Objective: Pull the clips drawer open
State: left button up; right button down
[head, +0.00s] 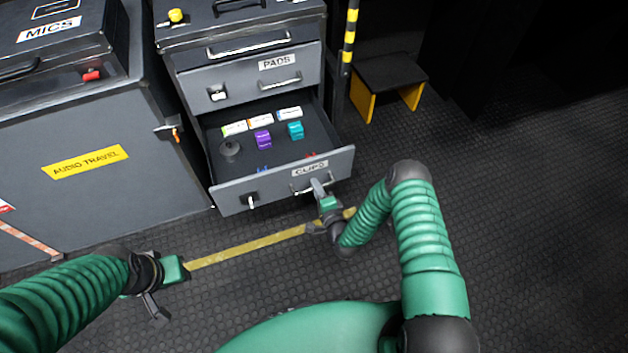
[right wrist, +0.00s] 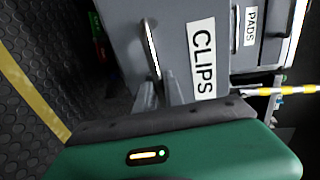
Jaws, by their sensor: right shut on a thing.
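The clips drawer (head: 283,182) stands well out of the grey cabinet, below the closed pads drawer (head: 245,78). Its label reads CLIPS, partly covered in the head view and clear in the right wrist view (right wrist: 203,58). Inside lie purple and teal clips, small boxes and a dark round item. My right gripper (head: 318,188) is shut on the drawer's metal handle (right wrist: 151,48), its fingers (right wrist: 162,95) at one end of the bar. My left gripper (head: 152,300) hangs low over the floor at the left, away from the drawer; its jaw gap is unclear.
A grey audio travel case (head: 90,200) stands left of the cabinet. A black step stool (head: 390,72) and a yellow-black pole (head: 349,40) are to the right. The dark floor with a yellow stripe (head: 245,248) is clear in front and at right.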

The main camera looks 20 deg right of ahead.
jog(key=shift+s+f, duration=0.2)
jog(key=c, duration=1.5)
grip_release()
jog(key=shift+o, duration=0.2)
jog(key=shift+w, duration=0.1)
jog(key=shift+r, duration=0.1)
jog(key=shift+s, duration=0.25)
jog(key=p+v, duration=0.5)
jog(key=v, duration=1.1)
jog(key=shift+s, duration=0.15)
